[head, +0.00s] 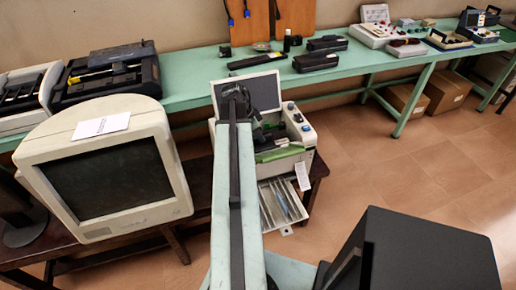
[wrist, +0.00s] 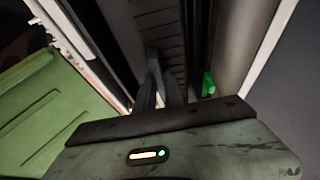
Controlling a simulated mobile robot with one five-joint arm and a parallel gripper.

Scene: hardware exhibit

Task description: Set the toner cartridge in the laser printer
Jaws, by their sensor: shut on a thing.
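The laser printer (head: 303,132) stands on a dark table, its grey lid (head: 275,84) raised and its inside open. My gripper (head: 262,128) is low over that opening, partly hidden behind my own arm. In the wrist view, my gripper (wrist: 165,88) has its fingers close together on a dark ribbed piece, which I take to be the toner cartridge (wrist: 150,28). It lies between the walls of the printer's opening. Whether it is fully seated cannot be seen. A bright green part (wrist: 208,84) shows to the right of the fingers.
A green flap (wrist: 45,105) lies left in the wrist view. Several black cartridge-like units, including a long one (head: 257,61), lie on the green bench (head: 190,82) behind. A bulky old monitor (head: 105,165) stands left of the printer. Floor (head: 430,180) is clear at right.

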